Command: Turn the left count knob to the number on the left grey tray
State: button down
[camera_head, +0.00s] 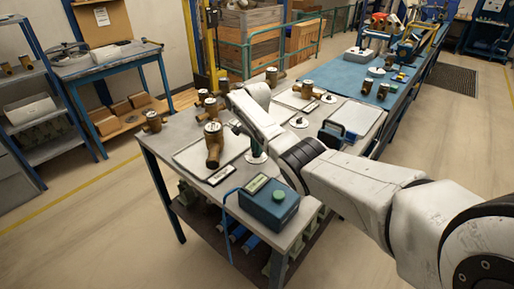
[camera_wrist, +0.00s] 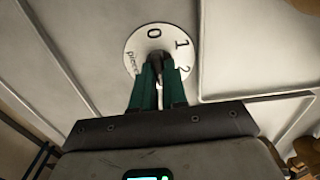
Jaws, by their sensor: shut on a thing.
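The left count knob has a round white dial (camera_wrist: 136,47) printed with 0, 1, 2 and "pieces". In the head view the dial (camera_head: 256,158) lies beside the left grey tray (camera_head: 187,158). One upright brass meter (camera_head: 213,147) stands on that tray. My gripper (camera_wrist: 160,63) has green fingers and is shut on the dark knob at the dial's centre. The fingers cover most of the knob and the lower dial, so I cannot tell which number it points at. My gripper (camera_head: 256,148) also shows in the head view, over the dial.
A blue box (camera_head: 268,208) with a green button stands at the bench's near corner. Two more dials, one nearer (camera_head: 298,122) and one farther (camera_head: 328,98), lie farther right. Several brass meters stand behind the left tray. A dark-handled blue object (camera_head: 337,134) stands right of my arm.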

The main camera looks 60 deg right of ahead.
jog(key=n, duration=0.5)
jog(key=shift+w+n, duration=0.1)
jog(key=shift+n, duration=0.3)
jog(key=n, duration=0.6)
jog(key=shift+w+a, duration=0.1)
jog(key=n, duration=0.6)
jog(key=shift+a, duration=0.1)
jog(key=n, duration=0.5)
jog(key=shift+n, duration=0.3)
jog(key=shift+a, duration=0.1)
jog(key=c, duration=1.2)
grip_release()
jog(key=shift+o, duration=0.2)
